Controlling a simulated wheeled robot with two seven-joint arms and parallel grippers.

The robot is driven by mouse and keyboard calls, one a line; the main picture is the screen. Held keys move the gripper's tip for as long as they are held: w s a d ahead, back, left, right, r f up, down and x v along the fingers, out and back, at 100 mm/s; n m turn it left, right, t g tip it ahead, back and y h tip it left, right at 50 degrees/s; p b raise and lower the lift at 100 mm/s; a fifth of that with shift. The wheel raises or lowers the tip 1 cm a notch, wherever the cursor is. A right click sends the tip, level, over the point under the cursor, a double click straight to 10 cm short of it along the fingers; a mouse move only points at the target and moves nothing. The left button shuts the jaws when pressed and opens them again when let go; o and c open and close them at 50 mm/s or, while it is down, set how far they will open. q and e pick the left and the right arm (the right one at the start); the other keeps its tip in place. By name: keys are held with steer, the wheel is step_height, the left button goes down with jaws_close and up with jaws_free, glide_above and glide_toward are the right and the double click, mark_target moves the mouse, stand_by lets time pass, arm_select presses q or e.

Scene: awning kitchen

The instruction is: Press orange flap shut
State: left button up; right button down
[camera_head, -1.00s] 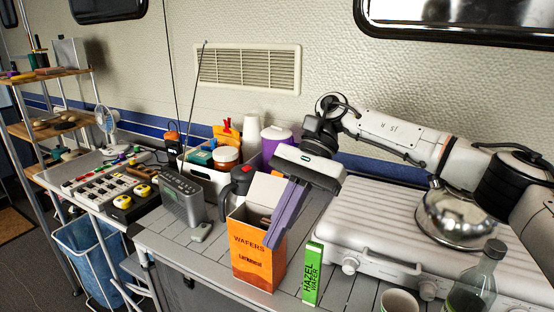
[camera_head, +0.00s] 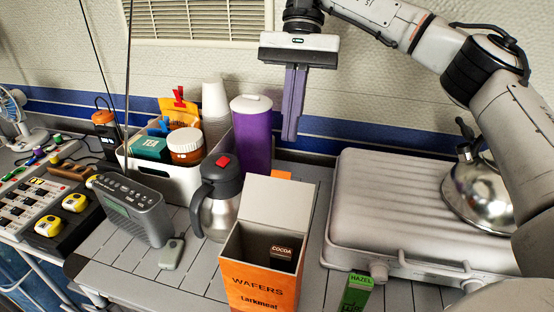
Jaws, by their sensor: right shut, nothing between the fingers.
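An orange wafers box (camera_head: 262,286) stands upright on the slatted table. Its top is open, and a grey-white inner flap (camera_head: 278,206) stands up at the back. A small orange tab (camera_head: 281,175) shows behind that flap's top edge. A dark pack marked cocoa (camera_head: 281,252) is inside the box. My right gripper (camera_head: 291,136) hangs above and behind the box, fingers pointing down, shut and empty, clear of the flap. My left gripper is not in view.
A green hazel box (camera_head: 356,292) stands right of the wafers box. A steel flask (camera_head: 217,200) is close on its left. A closed grey grill (camera_head: 400,215) and kettle (camera_head: 480,190) fill the right. A radio (camera_head: 133,209) and a white caddy (camera_head: 150,170) stand left.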

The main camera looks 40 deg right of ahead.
mark_target(277, 198)
arm_select(q)
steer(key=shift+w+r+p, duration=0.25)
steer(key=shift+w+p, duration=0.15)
steer(key=shift+p, duration=0.1)
arm_select(e)
steer(key=s+a+f, duration=0.3)
steer(key=a, duration=0.1)
steer(key=shift+s+a+f, duration=0.2)
steer(key=shift+s, duration=0.05)
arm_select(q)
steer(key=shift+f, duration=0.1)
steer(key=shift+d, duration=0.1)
arm_select(e)
steer(key=shift+a, duration=0.1)
